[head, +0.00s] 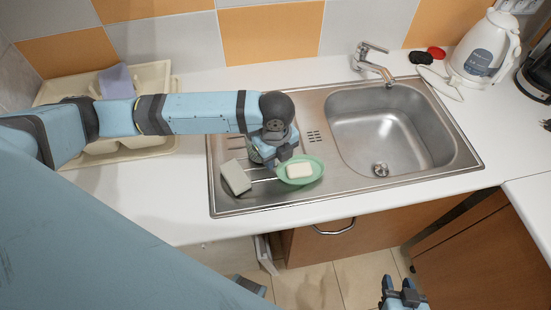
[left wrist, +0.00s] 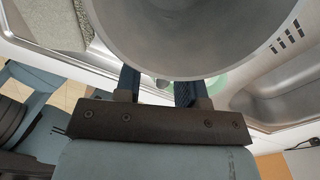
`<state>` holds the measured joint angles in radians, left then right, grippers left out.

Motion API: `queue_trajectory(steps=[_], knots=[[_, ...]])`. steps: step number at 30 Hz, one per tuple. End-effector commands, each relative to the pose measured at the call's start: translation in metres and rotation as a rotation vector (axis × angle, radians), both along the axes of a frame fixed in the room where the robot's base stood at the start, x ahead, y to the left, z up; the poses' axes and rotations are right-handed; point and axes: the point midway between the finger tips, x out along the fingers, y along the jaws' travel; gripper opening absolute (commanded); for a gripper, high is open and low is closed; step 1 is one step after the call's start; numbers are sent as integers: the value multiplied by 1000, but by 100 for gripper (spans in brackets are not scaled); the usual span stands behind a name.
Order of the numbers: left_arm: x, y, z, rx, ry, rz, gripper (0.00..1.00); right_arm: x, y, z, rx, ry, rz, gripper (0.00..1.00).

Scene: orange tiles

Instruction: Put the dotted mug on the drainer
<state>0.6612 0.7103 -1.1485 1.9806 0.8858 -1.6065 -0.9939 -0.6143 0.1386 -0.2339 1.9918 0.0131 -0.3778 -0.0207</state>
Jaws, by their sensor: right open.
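My left gripper (head: 280,158) is over the sink's ribbed draining board, beside a green soap dish. In the left wrist view its two fingers (left wrist: 160,88) are apart at the near side of a large round grey vessel (left wrist: 200,35), which I take to be the mug. A small part between the fingers may be its handle; whether they grip it is unclear. In the head view the mug (head: 258,151) is mostly hidden by the gripper, and its dots cannot be made out. The beige drainer (head: 166,84) stands at the back left, partly behind my left arm. My right gripper (head: 403,292) is open and empty, low in front of the counter.
The green dish (head: 316,171) holds a white soap bar (head: 299,171). A grey sponge (head: 236,177) lies to its left. The steel basin (head: 385,125) and tap (head: 373,65) are to the right. A white kettle (head: 484,50) stands at the back right. A purplish item (head: 117,82) is in the drainer.

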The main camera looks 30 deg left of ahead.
Motion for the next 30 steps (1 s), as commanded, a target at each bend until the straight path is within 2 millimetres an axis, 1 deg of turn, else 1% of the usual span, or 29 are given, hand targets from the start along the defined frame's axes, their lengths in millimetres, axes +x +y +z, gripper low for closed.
queue_trajectory(steps=[1,3,9,12,15,20,30], knots=[[1,0,11,-2,-5,-1,37,0,0,0,0,0,0,43],[1,0,26,-2,-5,-1,37,0,0,0,0,0,0,43],[1,0,70,-2,-5,-1,37,0,0,0,-1,0,1,43],[1,0,86,-1,-3,-1,37,0,0,0,0,0,1,43],[1,0,97,-1,-2,0,37,0,0,0,0,-1,1,43],[0,1,104,0,0,0,37,0,0,1,0,-2,1,43],[0,0,105,0,0,0,37,0,1,2,1,-3,2,43]])
